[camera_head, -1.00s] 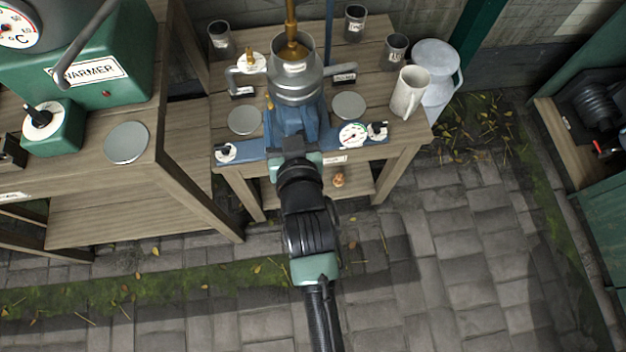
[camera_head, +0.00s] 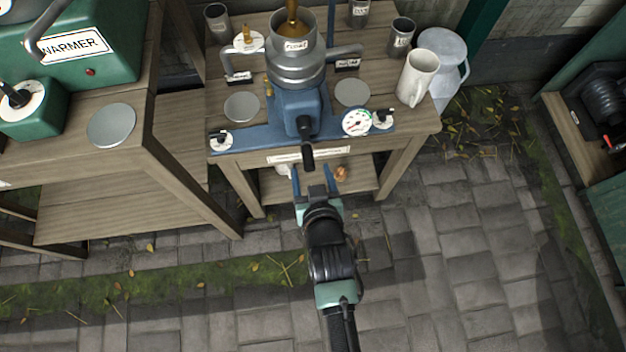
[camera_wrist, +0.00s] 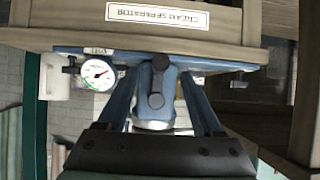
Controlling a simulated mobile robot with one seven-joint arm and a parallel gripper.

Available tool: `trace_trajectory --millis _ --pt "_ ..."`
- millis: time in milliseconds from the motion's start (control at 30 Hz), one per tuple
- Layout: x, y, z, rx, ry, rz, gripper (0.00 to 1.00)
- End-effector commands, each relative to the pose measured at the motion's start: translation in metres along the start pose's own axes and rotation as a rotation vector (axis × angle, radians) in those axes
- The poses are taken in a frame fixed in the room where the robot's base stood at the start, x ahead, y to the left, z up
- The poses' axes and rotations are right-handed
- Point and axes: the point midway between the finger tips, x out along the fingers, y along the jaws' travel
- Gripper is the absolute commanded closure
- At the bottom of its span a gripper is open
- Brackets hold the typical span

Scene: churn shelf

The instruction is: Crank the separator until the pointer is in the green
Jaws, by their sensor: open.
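The cream separator (camera_head: 298,100) has a blue body with a grey metal bowl on top and stands on a wooden table. Its black crank handle (camera_head: 307,155) hangs at the front; it also shows in the wrist view (camera_wrist: 157,82). The white gauge (camera_head: 357,122) with coloured marks sits right of the crank; it shows in the wrist view (camera_wrist: 97,72), where its pointer is too small to place surely against the green. My gripper (camera_head: 311,178) is open and empty, just in front of the crank and apart from it. In the wrist view its blue fingers flank the crank.
Black knobs sit at the left (camera_head: 221,139) and right (camera_head: 382,117) of the blue base. A white jug (camera_head: 416,78) and grey cups stand on the table. A green warmer (camera_head: 85,55) is on the left bench. The paved floor in front is clear.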

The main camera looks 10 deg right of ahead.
Motion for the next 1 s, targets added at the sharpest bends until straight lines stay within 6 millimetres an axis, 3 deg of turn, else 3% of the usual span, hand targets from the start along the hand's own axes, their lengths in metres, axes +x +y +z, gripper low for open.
trace_trajectory --millis 700,1000 --pt "0.053 0.000 0.002 0.001 0.001 0.000 0.32" --pt "0.054 0.000 -0.001 0.000 0.001 0.000 0.32"
